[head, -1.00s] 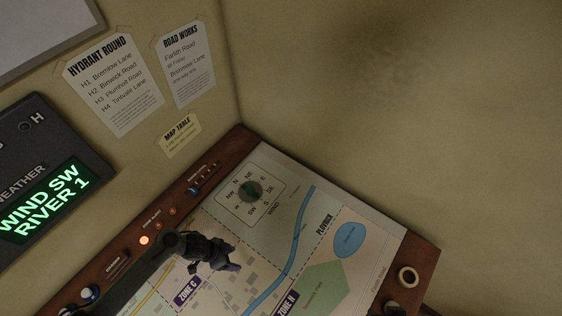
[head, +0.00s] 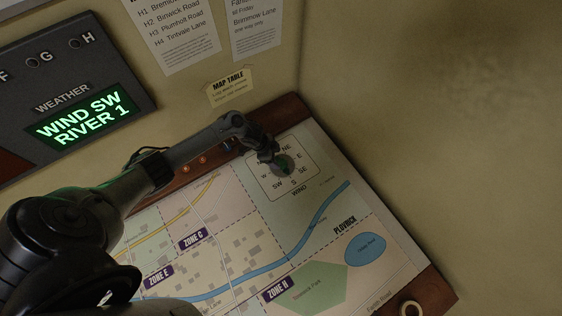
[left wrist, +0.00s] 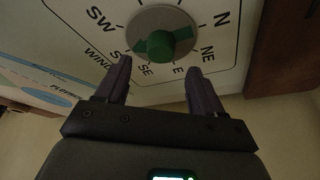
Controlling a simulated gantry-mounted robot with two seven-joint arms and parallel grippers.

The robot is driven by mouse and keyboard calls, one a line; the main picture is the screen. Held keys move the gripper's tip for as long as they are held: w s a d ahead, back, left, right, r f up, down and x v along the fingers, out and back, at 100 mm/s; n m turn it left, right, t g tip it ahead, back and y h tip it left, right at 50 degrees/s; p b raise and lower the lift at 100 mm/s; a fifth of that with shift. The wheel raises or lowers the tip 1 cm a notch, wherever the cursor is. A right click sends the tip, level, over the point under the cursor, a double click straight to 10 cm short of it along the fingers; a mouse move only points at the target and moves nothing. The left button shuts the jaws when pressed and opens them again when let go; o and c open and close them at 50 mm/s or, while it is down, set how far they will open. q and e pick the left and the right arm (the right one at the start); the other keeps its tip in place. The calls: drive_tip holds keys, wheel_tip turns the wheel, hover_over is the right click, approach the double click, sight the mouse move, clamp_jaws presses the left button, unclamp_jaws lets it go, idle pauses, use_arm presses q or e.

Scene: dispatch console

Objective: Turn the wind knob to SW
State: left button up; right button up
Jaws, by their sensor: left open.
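The wind knob (head: 286,164) is a round dial with a green grip, set in a white compass panel (head: 303,187) on the map table. In the left wrist view the knob (left wrist: 165,22) shows close up, its green bar (left wrist: 160,44) lying slantwise. The SW mark (left wrist: 101,18) is at the knob's left in that view. My left gripper (head: 277,161) is open at the knob. In the left wrist view its fingers (left wrist: 160,84) are spread, one each side of the knob's near edge, not closed on it. My right gripper is out of view.
The display (head: 87,116) reads WIND SW, RIVER 1. The map table (head: 331,262) spreads below the compass, with a wooden rim (head: 430,287) and a ring-shaped fitting (head: 411,308) at its lower right corner. Paper notes hang on the wall behind.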

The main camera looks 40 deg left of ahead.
sight(281, 162)
use_arm(q)
drive_tip(key=shift+b+x, duration=0.6)
drive_tip(key=shift+x, duration=2.3)
drive_tip(key=c, duration=1)
drive_tip(key=shift+f+m+b, duration=0.1)
drive_tip(key=shift+m+b, duration=0.5)
drive_tip(key=shift+b, duration=0.2)
drive_tip(key=shift+c, duration=0.2)
drive_tip(key=m+g+b, duration=0.1)
drive_tip(key=m+b, duration=0.2)
drive_tip(key=b, duration=0.1)
drive_tip(key=m+g+h+b, duration=0.1)
drive_tip(key=m+b, duration=0.2)
drive_tip(key=b, duration=0.1)
drive_tip(key=shift+w+a+f, duration=0.15)
drive_tip(key=shift+w, duration=0.05)
drive_tip(key=shift+r+m+g+h+b, duration=0.3)
drive_tip(key=shift+m+g+b, duration=0.45)
drive_tip(key=shift+b, duration=0.65)
drive_tip(key=o, duration=1)
drive_tip(key=shift+o, duration=0.2)
